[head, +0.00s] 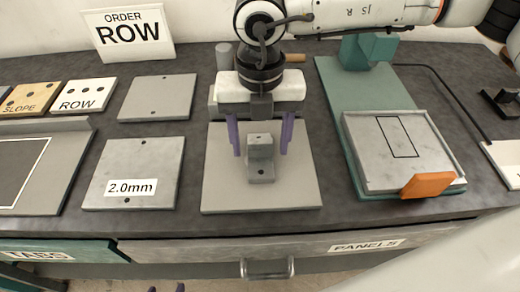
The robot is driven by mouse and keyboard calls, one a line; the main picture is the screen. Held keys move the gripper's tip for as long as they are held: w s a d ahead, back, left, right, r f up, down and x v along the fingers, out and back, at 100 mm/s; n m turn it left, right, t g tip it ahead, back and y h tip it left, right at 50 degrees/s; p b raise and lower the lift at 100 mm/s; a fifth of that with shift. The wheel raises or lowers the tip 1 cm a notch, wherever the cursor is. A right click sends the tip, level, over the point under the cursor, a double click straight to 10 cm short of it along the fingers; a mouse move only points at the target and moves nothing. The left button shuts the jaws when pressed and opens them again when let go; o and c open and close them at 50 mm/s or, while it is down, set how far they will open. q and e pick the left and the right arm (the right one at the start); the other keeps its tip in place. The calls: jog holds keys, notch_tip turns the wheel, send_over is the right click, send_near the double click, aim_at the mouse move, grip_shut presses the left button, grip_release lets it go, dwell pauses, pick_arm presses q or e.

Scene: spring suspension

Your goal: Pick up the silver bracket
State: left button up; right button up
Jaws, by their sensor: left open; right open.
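The silver bracket (261,172) is a small L-shaped metal block with an upright part and a low foot. It stands on a square grey plate (222,188) at the middle of the bench. My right gripper (260,140) is open above the plate. In this view its two purple fingers appear on either side of the bracket's upright part, with a gap on each side. I cannot tell their exact height. Of my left gripper (167,289), only the purple fingertips show at the bottom edge; they are apart and far from the bracket.
A green fixture (392,92) with a metal plate and an orange handle (428,185) stands right of the bracket. A plate with a 2.0mm label (130,187) lies to the left. An "ORDER ROW" sign (128,32) stands behind.

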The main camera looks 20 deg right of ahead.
jog(key=c, duration=1.3)
jog(key=shift+r, duration=0.1)
jog(key=shift+c, duration=0.4)
